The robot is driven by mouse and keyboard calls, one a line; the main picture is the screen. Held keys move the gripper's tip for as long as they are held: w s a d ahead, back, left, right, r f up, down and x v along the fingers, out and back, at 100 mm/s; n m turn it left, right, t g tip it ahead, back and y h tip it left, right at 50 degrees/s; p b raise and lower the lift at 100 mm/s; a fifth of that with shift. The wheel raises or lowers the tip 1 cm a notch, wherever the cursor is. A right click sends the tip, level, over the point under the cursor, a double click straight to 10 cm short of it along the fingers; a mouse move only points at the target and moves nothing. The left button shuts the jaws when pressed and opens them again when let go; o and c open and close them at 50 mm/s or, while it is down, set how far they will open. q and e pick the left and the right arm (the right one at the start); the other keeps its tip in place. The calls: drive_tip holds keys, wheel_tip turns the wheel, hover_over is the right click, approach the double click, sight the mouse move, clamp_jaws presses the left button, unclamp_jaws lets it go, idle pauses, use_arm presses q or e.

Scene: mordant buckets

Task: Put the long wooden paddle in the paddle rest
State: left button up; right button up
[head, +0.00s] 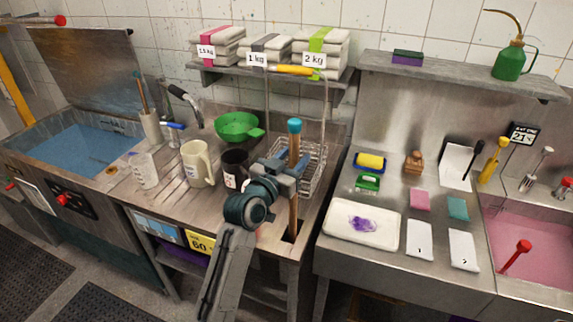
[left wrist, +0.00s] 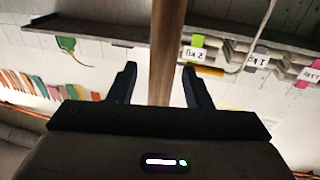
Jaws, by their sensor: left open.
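The long wooden paddle (head: 294,155) stands nearly upright, with a teal cap on top. Its lower end goes into a dark slot (head: 289,237) at the front of the middle counter, which looks like the paddle rest; the depth inside is hidden. My left gripper (head: 292,172) is at the upper part of the shaft. In the left wrist view the shaft (left wrist: 166,50) passes between the open fingers (left wrist: 160,88), with gaps on both sides. My right gripper is not in view.
A wire basket (head: 312,170) stands just behind the paddle. A dark mug (head: 234,168), a cream jug (head: 197,165) and a green colander (head: 238,125) are to its left. A white tray (head: 362,223) lies on the right counter. A shelf (head: 270,82) with labelled bags is above.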

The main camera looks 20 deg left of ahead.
use_arm(q)
drive_tip(key=r+b+v, duration=0.1)
drive_tip(key=b+v, duration=0.3)
drive_tip(key=v, duration=0.8)
drive_tip(key=shift+f, duration=0.35)
